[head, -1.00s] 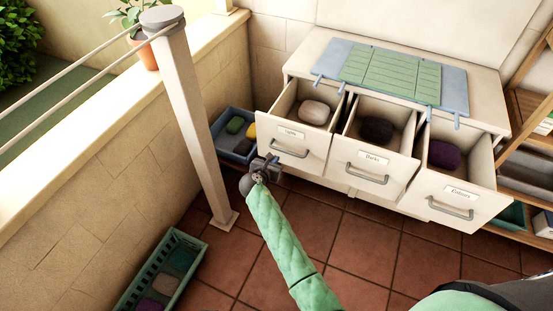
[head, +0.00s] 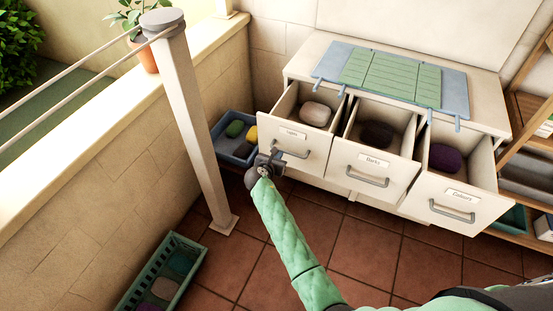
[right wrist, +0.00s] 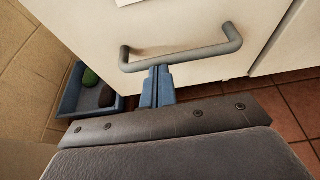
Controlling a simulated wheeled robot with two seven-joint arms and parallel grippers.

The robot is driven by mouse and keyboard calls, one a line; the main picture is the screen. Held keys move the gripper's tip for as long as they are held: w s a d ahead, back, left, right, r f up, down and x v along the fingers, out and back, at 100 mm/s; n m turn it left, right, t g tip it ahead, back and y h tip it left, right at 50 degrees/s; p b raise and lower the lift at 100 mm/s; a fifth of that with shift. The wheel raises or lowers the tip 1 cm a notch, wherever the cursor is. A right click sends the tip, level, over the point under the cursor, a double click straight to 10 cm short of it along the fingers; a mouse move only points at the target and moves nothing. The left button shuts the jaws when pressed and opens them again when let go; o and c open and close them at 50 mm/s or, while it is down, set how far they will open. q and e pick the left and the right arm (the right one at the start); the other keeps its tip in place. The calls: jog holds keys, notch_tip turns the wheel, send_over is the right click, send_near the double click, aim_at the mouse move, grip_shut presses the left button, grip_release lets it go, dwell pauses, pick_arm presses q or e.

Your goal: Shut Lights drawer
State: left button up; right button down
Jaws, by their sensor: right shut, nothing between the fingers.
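The Lights drawer (head: 292,133) is the left one of three open drawers in the pale cabinet. It stands pulled out, with a pale rounded bundle (head: 315,114) inside. Its grey bar handle (head: 290,150) is on the front; the handle (right wrist: 195,52) also crosses the right wrist view. My right gripper (head: 274,156) is shut and empty at the left part of this handle. In the right wrist view its blue fingers (right wrist: 157,78) end at the bar, left of its middle; I cannot tell whether they touch it. My left gripper is not in view.
The Darks drawer (head: 374,161) and Colours drawer (head: 455,195) are also open, to the right. A white post (head: 193,120) stands left of my right arm. A blue crate (head: 243,152) lies beside the cabinet, a green basket (head: 184,246) on the floor at left.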

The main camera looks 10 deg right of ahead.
aim_at(286, 143)
jog(key=w+d, duration=0.2)
jog(key=w, duration=0.1)
jog(key=w+d, duration=0.1)
jog(key=w, duration=0.1)
jog(key=shift+d+r+p, duration=0.15)
jog(key=shift+d+p, duration=0.1)
jog(key=shift+p, duration=0.05)
jog(key=w+d, duration=0.2)
jog(key=w, duration=0.1)
jog(key=w+d+b, duration=0.1)
jog(key=w+d, duration=0.2)
jog(key=w, duration=0.1)
jog(key=w+d, duration=0.2)
jog(key=w, duration=0.2)
jog(key=shift+w+d+f, duration=0.2)
jog(key=shift+d+f, duration=0.05)
jog(key=shift+d, duration=0.05)
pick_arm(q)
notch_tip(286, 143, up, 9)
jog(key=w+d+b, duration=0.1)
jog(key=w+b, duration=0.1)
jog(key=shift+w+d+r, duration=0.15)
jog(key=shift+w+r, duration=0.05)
pick_arm(e)
jog(key=w+d, duration=0.4)
jog(key=w, duration=0.2)
jog(key=shift+w+d+r, duration=0.25)
jog(key=shift+r, duration=0.1)
